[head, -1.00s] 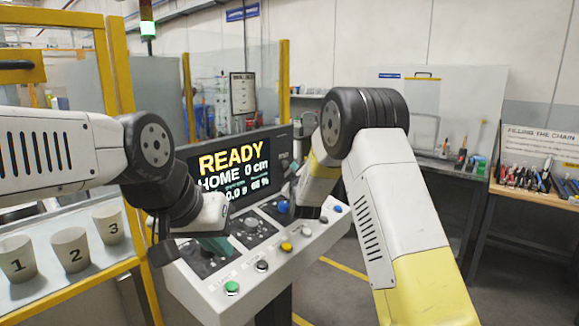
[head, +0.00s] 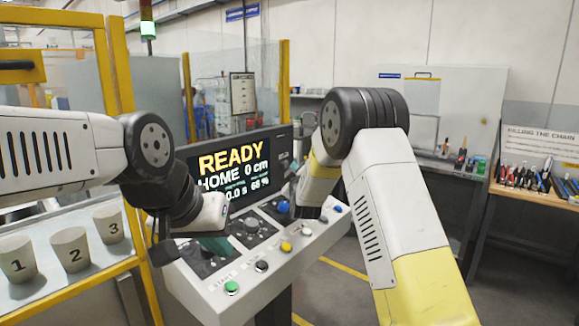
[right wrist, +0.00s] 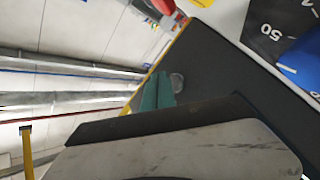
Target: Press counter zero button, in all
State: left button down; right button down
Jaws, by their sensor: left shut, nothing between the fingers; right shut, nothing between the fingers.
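The control console (head: 215,300) carries a screen (head: 232,165) reading READY, HOME 0 cm. My right gripper (head: 296,167) is by the screen's right edge, partly hidden by its own arm. In the right wrist view its teal fingers (right wrist: 158,92) are shut, their tips close to a round grey button (right wrist: 177,82) on a dark panel; I cannot tell whether they touch. I cannot read a label on that button. My left gripper (head: 214,246) is shut over the console's left part.
A blue knob (head: 283,206) also shows in the right wrist view (right wrist: 302,62). Numbered cups (head: 70,249) stand at left.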

dwell(0.4)
jog(key=shift+w+a, duration=0.25)
jog(key=shift+a, duration=0.1)
jog(key=shift+w+a, duration=0.3)
jog(key=shift+a, duration=0.1)
dwell(0.7)
dwell(0.3)
jog(key=shift+s+d, duration=0.55)
jog(key=shift+d, duration=0.15)
jog(key=shift+s+d, duration=0.75)
jog(key=shift+d, duration=0.3)
jog(key=shift+s+d, duration=0.7)
jog(key=shift+d, duration=0.3)
jog(key=shift+r, duration=0.1)
